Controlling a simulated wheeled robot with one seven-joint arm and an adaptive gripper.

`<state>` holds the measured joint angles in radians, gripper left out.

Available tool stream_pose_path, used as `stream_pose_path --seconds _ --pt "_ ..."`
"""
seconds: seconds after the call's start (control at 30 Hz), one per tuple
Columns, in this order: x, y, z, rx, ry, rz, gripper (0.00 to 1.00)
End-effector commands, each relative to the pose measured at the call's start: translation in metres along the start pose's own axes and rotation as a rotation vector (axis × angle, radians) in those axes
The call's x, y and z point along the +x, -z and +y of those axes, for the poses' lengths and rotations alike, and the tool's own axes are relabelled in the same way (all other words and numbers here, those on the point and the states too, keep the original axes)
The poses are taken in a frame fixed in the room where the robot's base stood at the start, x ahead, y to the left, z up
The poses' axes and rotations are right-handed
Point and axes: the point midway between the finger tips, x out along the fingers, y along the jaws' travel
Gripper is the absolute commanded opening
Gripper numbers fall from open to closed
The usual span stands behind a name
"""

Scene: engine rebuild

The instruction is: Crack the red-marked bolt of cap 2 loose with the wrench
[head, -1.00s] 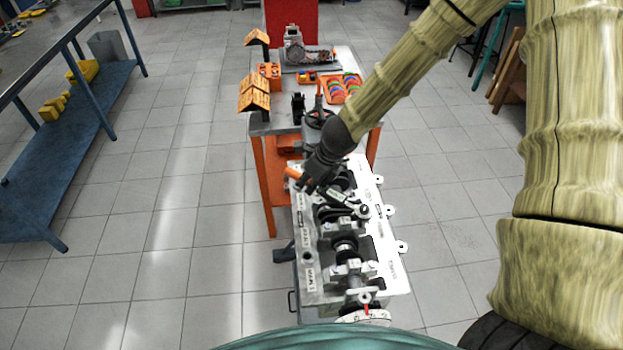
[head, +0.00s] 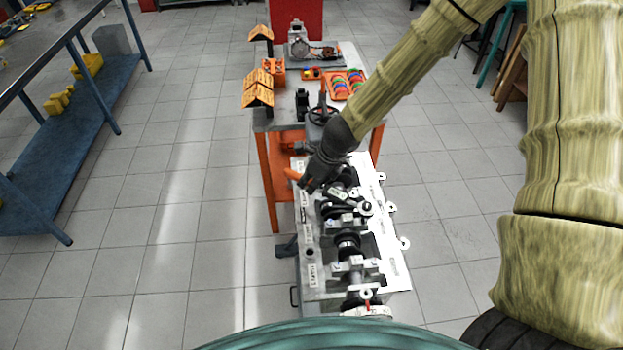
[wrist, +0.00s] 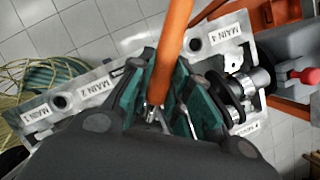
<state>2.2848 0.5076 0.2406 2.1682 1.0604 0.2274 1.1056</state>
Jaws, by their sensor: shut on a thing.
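My gripper (head: 309,184) is low over the far part of the engine block (head: 309,278). In the wrist view, my gripper (wrist: 164,92) has its teal pads closed around the wrench's orange handle (wrist: 173,40). The handle's end (head: 292,174) sticks out left of the gripper in the head view. The wrench's working end is hidden or too small to tell. The MAIN 2 label (wrist: 95,80) shows on the block's rail, left of the fingers. Cap 2 and its red-marked bolt cannot be made out; the gripper covers part of that area.
Behind the block stands an orange-legged bench (head: 265,170) with a tray of coloured rings (head: 338,88) and small parts. A blue shelf table (head: 95,110) is at the left. The tiled floor between is clear. A red knob (wrist: 310,76) shows at the right in the wrist view.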

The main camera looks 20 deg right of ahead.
Motion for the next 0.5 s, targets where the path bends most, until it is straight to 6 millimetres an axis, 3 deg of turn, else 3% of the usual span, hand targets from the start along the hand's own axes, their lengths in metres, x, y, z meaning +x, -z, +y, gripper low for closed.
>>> stream_pose_path --seconds 0.5 --pt "-0.0004 0.0001 0.0114 -0.060 -0.025 0.000 0.00"
